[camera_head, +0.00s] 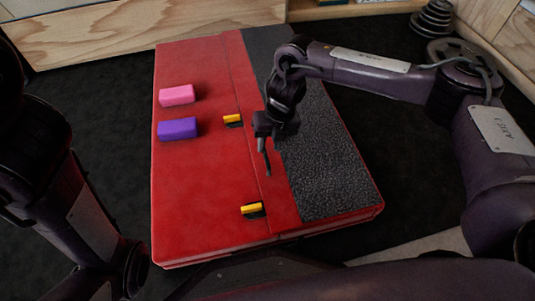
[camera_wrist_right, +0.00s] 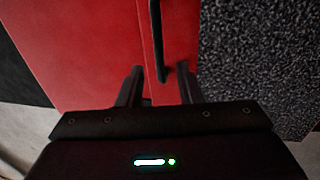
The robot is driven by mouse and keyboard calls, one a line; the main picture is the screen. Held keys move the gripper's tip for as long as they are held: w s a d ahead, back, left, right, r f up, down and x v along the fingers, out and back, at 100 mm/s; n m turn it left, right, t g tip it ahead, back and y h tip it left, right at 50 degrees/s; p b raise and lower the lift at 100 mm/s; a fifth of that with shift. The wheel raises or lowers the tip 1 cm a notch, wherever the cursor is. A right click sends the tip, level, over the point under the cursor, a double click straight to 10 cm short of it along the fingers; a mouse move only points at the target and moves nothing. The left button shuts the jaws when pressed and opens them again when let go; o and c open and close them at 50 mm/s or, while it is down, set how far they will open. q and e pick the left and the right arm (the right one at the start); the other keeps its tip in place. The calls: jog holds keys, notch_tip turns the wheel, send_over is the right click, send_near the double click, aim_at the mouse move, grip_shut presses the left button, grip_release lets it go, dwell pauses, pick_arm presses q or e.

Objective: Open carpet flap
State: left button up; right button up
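The red pad (camera_head: 205,200) lies flat on the floor. The grey carpet flap (camera_head: 325,160) lies flat along its right side, beside a red strip with a seam. In the right wrist view the carpet (camera_wrist_right: 262,45) is at the right, and a dark narrow band (camera_wrist_right: 157,35) runs over the red surface towards my fingers. My right gripper (camera_head: 266,158) is over the red strip, just left of the carpet. In its wrist view the fingers (camera_wrist_right: 158,86) are apart with nothing clearly held; contact with the band cannot be told. My left gripper is not seen, only my left arm.
A pink block (camera_head: 177,95) and a purple block (camera_head: 177,129) sit on the pad's left. Two yellow-and-black buckles (camera_head: 233,120) (camera_head: 252,210) lie by the seam. Weight plates (camera_head: 433,18) stand at the back right. Wooden panels (camera_head: 130,32) border the back. Dark floor is clear around the pad.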

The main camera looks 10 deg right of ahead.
aim_at(266, 155)
jog(key=f, duration=0.1)
jog(key=f+b, duration=0.1)
jog(key=f, duration=0.1)
jog(key=shift+a+f, duration=0.15)
jog(key=shift+a, duration=0.15)
jog(key=shift+c, duration=0.3)
grip_shut()
